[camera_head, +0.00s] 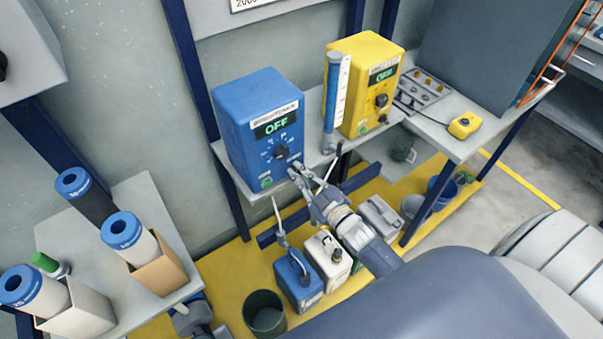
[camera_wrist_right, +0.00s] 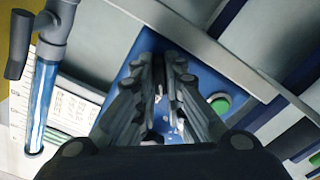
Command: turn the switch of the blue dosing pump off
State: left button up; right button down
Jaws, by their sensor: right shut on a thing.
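The blue dosing pump (camera_head: 235,123) stands on the wall shelf in the head view. Its display (camera_head: 276,127) reads OFF in green. A round black dial (camera_head: 281,152) sits below the display, and a green button (camera_head: 266,182) is at the lower left of its front. My right gripper (camera_head: 296,169) reaches up to the lower right of this front. In the right wrist view, my right gripper (camera_wrist_right: 162,75) has its fingers close together against the blue face, beside the green button (camera_wrist_right: 220,104). It is shut on the switch, which the fingers mostly hide. My left gripper is not in view.
A clear tube (camera_head: 332,95) and a yellow pump (camera_head: 365,75) stand to the right on the shelf (camera_head: 312,137). Blue (camera_head: 297,283) and white (camera_head: 327,259) canisters stand below my right arm. A side table (camera_head: 145,195) at left holds several blue-capped cylinders.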

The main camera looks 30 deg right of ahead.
dwell(0.3)
jog(key=c, duration=2)
grip_release()
jog(key=shift+o, duration=0.2)
jog(key=shift+s, duration=0.15)
jog(key=s+d, duration=0.1)
jog(key=s, duration=1)
jog(key=shift+s+d, duration=0.3)
jog(key=shift+s, duration=0.05)
jog(key=s+f+m+g+h, duration=0.15)
jog(key=s+f+g, duration=0.3)
jog(key=f, duration=0.85)
jog(key=s+f+m+g+h, duration=0.1)
jog(key=s+f+m+g, duration=0.3)
jog(key=f, duration=0.9)
jog(key=s+a+f+g, duration=0.1)
jog(key=s+f+g, duration=0.1)
jog(key=s+f, duration=0.3)
jog(key=s+a+f+g, duration=0.2)
jog(key=s+f, duration=0.4)
jog(key=s, duration=0.6)
jog(key=s+a+f+g, duration=0.1)
jog(key=s+f+g, duration=0.3)
jog(key=s, duration=0.4)
jog(key=shift+s+a+f+m, duration=0.15)
jog(key=shift+s+f+m, duration=0.15)
jog(key=shift+f, duration=0.6)
